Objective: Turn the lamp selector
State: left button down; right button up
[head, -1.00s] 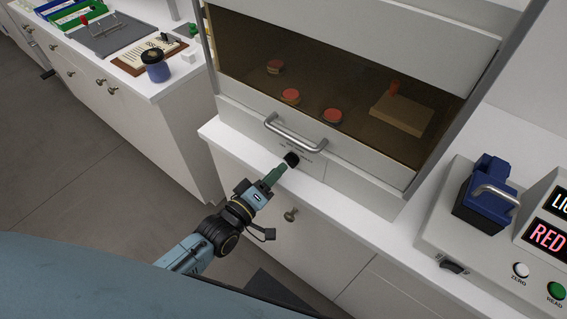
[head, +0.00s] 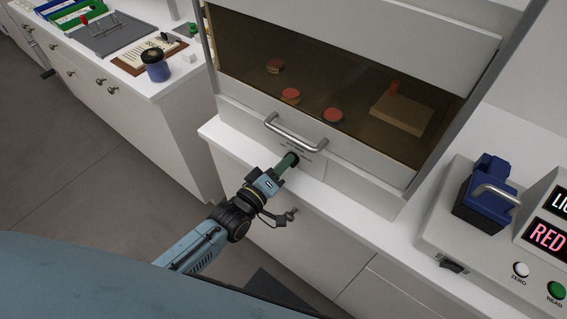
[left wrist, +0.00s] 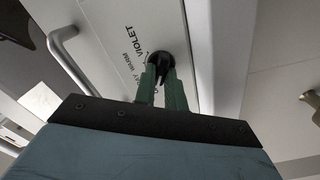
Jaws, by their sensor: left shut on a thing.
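The lamp selector, a black round knob (left wrist: 161,66) with a pointer ridge, sits on the white front panel below the cabinet window. Printed words around it include "VIOLET" and "WARM"; other lettering is partly hidden. My left gripper (head: 290,160) reaches it from the lower left in the head view. In the left wrist view, its two green fingers (left wrist: 162,84) are shut on the knob, one on each side. In the head view the knob (head: 294,158) is mostly covered by the fingers. My right gripper is not in view.
A metal bar handle (head: 296,135) is just above the knob. Behind the tinted window (head: 330,80) are several red-topped jars and a tan block. A counter with a blue device (head: 484,195) is at right. A blue jar (head: 156,66) stands on the left counter.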

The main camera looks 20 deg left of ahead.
pick_arm(q)
jog(key=shift+m, duration=0.4)
jog(key=m+p, duration=0.1)
jog(key=m, duration=0.1)
jog(key=shift+r+m, duration=0.15)
jog(key=shift+m, duration=0.25)
jog(key=m+p, duration=0.1)
jog(key=m, duration=0.3)
jog(key=shift+s+d, duration=0.1)
jog(key=shift+d, duration=0.05)
jog(key=m, duration=0.4)
jog(key=shift+d, duration=0.1)
jog(key=shift+d+m+p, duration=0.1)
jog(key=shift+m+p, duration=0.2)
jog(key=shift+m, duration=1.7)
jog(key=c, duration=1.5)
grip_release()
jog(key=shift+o, duration=0.2)
